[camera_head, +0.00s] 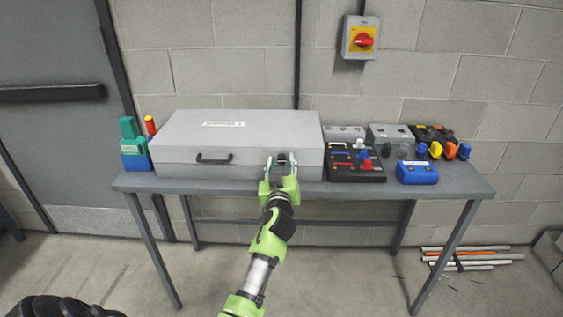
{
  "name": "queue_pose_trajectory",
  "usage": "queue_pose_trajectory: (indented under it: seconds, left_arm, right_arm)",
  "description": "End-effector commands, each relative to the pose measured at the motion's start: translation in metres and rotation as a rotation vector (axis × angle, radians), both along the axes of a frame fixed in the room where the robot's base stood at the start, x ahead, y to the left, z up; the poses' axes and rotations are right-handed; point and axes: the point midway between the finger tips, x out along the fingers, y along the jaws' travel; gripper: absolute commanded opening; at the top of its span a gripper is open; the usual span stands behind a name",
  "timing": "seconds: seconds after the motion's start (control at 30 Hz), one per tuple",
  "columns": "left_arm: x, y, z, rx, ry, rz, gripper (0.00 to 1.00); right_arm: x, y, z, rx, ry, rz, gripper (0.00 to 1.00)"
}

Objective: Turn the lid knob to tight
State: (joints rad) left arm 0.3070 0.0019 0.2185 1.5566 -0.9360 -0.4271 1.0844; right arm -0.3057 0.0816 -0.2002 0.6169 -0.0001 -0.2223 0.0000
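A large grey case (235,130) with a closed lid and a white label sits on the left part of the table. A dark pull handle (214,159) is on its front face. My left gripper (281,160) is up against the right part of the case front, with its two fingers pointing at a light fitting there. The gripper largely hides this fitting, so I cannot make out the lid knob, its angle or whether the fingers close on it.
The grey table (455,185) also bears a black control panel (357,165), a blue box (417,173), several small boxes with knobs, and bottles (130,143) at the left. A red switch (362,41) is on the wall. Pipes (470,257) lie on the floor at the right.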

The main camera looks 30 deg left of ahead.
Motion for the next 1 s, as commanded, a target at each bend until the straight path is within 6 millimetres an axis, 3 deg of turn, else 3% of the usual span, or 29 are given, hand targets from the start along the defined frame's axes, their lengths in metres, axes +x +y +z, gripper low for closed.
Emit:
queue_pose_trajectory:
  seconds: [0.03, 0.13, 0.17, 0.57, 1.0]
  left_arm:
    - [0.0000, 0.0000, -0.0002, 0.000, 0.000, 0.000, 0.29]
    - [0.0000, 0.0000, -0.0001, 0.000, 0.000, 0.000, 0.03]
    - [0.0000, 0.0000, -0.0001, 0.000, 0.000, 0.000, 0.00]
    - [0.0002, 0.0001, -0.0003, 0.038, 0.024, 0.000, 0.00]
    - [0.0004, 0.0002, -0.0001, 0.319, 0.195, 0.001, 0.00]
  right_arm:
    - [0.0003, -0.0011, 0.0000, -0.001, 0.000, -0.001, 0.00]
    - [0.0009, -0.0019, 0.0001, -0.002, -0.001, -0.001, 0.00]
    - [0.0013, -0.0019, 0.0001, -0.001, -0.002, -0.001, 0.00]
    - [0.0075, -0.0009, -0.0009, 0.000, -0.011, -0.001, 0.00]
    - [0.0079, 0.0040, -0.0058, 0.005, -0.012, -0.002, 0.00]
